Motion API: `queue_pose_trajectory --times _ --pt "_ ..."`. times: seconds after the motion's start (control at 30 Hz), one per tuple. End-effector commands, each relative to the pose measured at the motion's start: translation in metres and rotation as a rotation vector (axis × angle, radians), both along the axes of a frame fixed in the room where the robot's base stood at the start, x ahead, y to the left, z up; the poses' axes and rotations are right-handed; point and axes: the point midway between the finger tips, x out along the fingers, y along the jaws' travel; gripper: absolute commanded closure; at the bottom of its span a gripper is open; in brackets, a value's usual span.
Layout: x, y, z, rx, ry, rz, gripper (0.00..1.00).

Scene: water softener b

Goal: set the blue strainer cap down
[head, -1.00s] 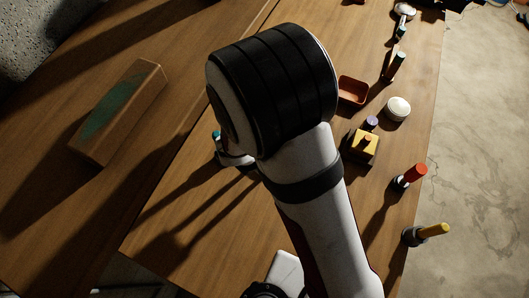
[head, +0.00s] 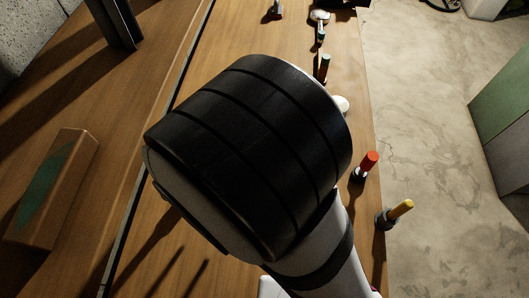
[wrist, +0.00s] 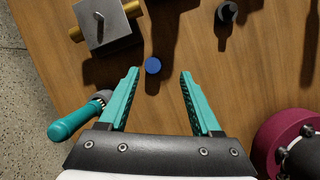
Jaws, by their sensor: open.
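The blue strainer cap (wrist: 153,65) shows in the wrist view as a small round blue disc on the wooden table. My gripper (wrist: 160,73) is open, with its two teal fingers spread apart. The cap lies between the lines of the fingers, near the level of their tips and closer to the left one. Neither finger appears to touch it. In the head view my arm hides the gripper and the cap.
In the wrist view, a grey block with brass ends (wrist: 105,25), a teal-handled tool (wrist: 80,119), a dark knob (wrist: 228,12) and a crimson round part (wrist: 276,140) surround the gripper. In the head view, red-topped (head: 367,164) and yellow-topped (head: 397,213) pieces stand near the table's right edge.

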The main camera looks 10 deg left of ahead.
Motion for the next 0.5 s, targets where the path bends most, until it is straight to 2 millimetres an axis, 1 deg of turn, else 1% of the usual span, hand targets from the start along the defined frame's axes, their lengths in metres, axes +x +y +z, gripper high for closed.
queue_pose_trajectory --times 0.03,0.07,0.1,0.13,0.17,0.2,0.23,0.27,0.3,0.33,0.4,0.47,0.5 --pt "0.011 -0.021 0.016 0.038 -0.020 -0.184 0.35" --pt "0.017 -0.042 0.029 0.072 -0.034 -0.360 0.35" --pt "0.022 -0.077 0.049 0.130 -0.057 -0.665 0.35" --pt "0.020 -0.107 0.064 0.180 -0.072 -0.935 0.35" --pt "0.011 -0.134 0.078 0.229 -0.084 -1.209 0.35" --pt "-0.005 -0.164 0.093 0.292 -0.094 -1.564 0.35" --pt "-0.021 -0.180 0.103 0.337 -0.094 -1.821 0.35" --pt "-0.037 -0.192 0.111 0.378 -0.088 -2.063 0.35" --pt "-0.058 -0.200 0.120 0.425 -0.070 -2.359 0.35" --pt "-0.071 -0.202 0.126 0.452 -0.050 -2.552 0.35" --pt "-0.094 -0.198 0.136 0.495 0.009 -2.899 0.35" --pt "-0.104 -0.193 0.141 0.511 0.054 -3.075 0.35" --pt "-0.108 -0.191 0.143 -0.498 -0.074 3.058 0.35"
